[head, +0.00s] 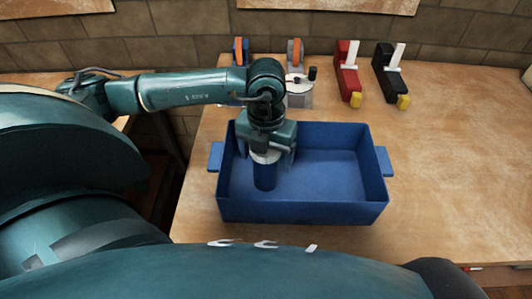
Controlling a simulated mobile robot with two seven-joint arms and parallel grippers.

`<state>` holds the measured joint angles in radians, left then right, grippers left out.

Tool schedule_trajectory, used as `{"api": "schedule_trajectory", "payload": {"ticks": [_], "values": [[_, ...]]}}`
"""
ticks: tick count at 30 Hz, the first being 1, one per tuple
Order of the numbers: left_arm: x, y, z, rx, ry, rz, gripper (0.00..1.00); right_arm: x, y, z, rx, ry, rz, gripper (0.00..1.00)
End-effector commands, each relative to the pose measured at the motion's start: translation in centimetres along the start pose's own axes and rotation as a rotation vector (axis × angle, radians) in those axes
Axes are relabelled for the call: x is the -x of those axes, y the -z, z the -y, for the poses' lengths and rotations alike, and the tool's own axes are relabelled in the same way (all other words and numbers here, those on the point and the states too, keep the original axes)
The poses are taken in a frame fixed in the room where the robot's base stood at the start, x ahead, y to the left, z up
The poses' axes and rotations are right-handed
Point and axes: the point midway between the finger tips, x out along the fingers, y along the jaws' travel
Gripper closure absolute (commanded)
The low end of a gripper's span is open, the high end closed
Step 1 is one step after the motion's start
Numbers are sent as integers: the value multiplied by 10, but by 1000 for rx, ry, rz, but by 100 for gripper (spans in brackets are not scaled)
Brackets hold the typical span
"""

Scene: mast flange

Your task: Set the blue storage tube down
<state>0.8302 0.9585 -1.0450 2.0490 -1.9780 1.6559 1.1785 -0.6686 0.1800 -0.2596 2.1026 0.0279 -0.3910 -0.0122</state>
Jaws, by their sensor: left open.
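The blue storage tube (265,179) stands roughly upright inside the left part of a blue bin (305,211). A white band (265,157) shows at its top. My left gripper (267,153) points down into the bin, directly over the tube. Its jaws are open, with one finger on each side of the tube's top. The gripper hides the upper end of the tube, and I cannot tell whether a finger touches it. The tube's base appears to be at the bin floor. My right gripper is not in view.
The bin has side handles and stands on a wooden table (460,190). Behind it are a red tool (347,80), a black tool (389,72), and small orange-topped items by the brick wall. The bin's right half is empty. The table to its right is clear.

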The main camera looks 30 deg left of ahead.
Motion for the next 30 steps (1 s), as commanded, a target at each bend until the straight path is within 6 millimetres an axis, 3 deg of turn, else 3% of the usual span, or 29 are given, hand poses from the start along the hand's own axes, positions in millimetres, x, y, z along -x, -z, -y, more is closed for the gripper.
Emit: {"api": "schedule_trajectory", "payload": {"ticks": [8, 21, 30], "values": [[19, -1, 0, -1, 2, 4, 19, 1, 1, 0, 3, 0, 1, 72], [107, -1, 0, -1, 1, 4, 19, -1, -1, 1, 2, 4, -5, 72], [124, 0, 0, 0, 0, 0, 19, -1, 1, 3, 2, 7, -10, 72]]}}
